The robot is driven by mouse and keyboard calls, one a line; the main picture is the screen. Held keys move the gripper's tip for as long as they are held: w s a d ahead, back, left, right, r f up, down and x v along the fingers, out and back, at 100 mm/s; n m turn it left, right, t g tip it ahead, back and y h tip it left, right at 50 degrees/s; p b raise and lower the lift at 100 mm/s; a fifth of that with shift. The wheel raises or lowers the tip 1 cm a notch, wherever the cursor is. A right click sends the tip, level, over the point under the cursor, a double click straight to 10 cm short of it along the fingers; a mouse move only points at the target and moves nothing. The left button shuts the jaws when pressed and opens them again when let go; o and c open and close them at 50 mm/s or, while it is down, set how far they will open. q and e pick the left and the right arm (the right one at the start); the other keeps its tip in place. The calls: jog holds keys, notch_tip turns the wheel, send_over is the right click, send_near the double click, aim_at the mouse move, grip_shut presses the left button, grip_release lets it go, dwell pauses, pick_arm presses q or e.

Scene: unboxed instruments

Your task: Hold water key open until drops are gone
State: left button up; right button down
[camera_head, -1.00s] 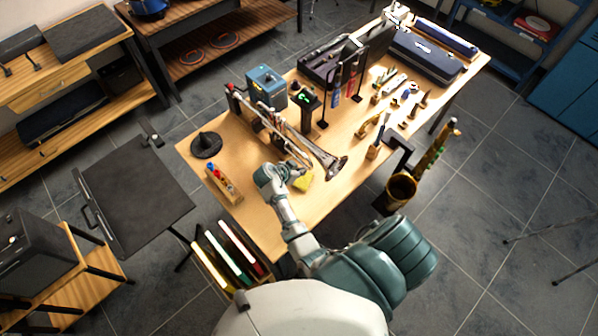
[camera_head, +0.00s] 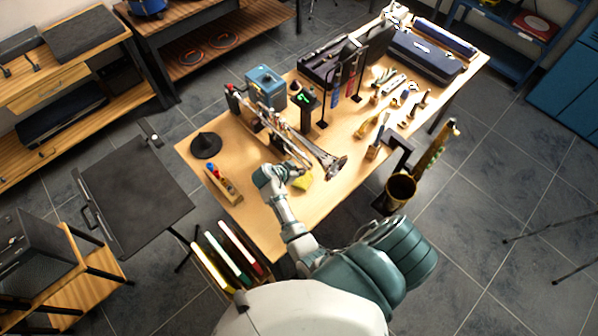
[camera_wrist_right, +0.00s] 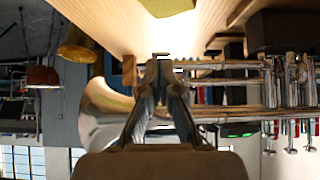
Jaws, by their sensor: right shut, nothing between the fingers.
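A silver trumpet (camera_head: 302,145) is held lengthwise above the wooden table (camera_head: 240,213), its bell toward the right. In the right wrist view its bell (camera_wrist_right: 103,108) is at the left and its valves (camera_wrist_right: 290,85) at the right. My right gripper (camera_head: 298,169) is at the near side of the trumpet, close to the tubing. In the wrist view the same gripper (camera_wrist_right: 163,62) has its fingertips together, with nothing held, in front of the tubing. Whether it touches the trumpet, I cannot tell. The water key and any drops are too small to make out. My left gripper is out of view.
A yellow cloth (camera_head: 303,183) lies beside my right gripper. A black cone-shaped mute (camera_head: 206,145) and a small wooden rack (camera_head: 224,184) stand to the left. A blue box (camera_head: 265,86) stands behind the trumpet. Several tools lie to the right.

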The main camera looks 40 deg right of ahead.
pick_arm(q)
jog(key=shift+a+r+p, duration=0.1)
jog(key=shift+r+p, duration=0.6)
jog(key=shift+p, duration=0.05)
dwell(0.3)
